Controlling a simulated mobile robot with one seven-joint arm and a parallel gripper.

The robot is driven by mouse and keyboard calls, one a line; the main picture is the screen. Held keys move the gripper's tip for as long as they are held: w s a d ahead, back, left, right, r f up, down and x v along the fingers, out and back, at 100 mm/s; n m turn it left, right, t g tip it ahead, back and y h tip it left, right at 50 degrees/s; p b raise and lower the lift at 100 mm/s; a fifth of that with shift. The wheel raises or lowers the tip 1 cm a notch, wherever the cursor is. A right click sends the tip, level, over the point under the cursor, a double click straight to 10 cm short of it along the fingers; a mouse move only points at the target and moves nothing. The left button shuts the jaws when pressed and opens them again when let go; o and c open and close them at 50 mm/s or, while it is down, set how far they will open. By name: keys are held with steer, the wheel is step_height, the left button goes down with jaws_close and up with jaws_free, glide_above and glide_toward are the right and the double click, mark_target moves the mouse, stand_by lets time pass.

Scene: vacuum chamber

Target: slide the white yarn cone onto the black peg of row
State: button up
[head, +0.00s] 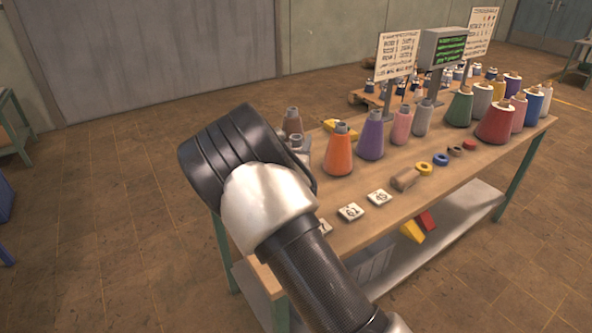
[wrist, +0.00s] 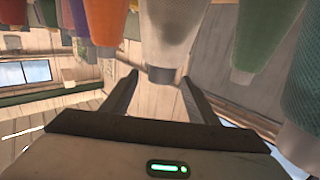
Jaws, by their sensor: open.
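The wrist view looks upside down, with the cones' narrow tips pointing down. A pale, whitish-grey yarn cone (wrist: 172,35) is at its top centre, its grey tip pointing between my fingers. My gripper (wrist: 158,95) is open, with a dark finger on each side and a gap around the tip; I cannot tell if either touches it. In the head view my arm hides the fingers. I cannot tell which matches the wrist view. I cannot make out the black peg.
The wooden table (head: 330,225) also bears an orange cone (head: 339,155), a purple cone (head: 371,138), a red cone (head: 496,124) and others packed close. Number tiles (head: 350,212) and small rings (head: 424,168) lie along the front. Signs and a monitor (head: 443,48) stand behind.

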mark_target(297, 136)
steer(key=shift+f+x, duration=0.15)
steer(key=shift+x, duration=1.4)
steer(key=shift+f+x, duration=0.15)
steer(key=shift+x, duration=1.35)
steer(key=shift+c, duration=0.5)
steer(key=shift+r, duration=0.1)
jaws_close()
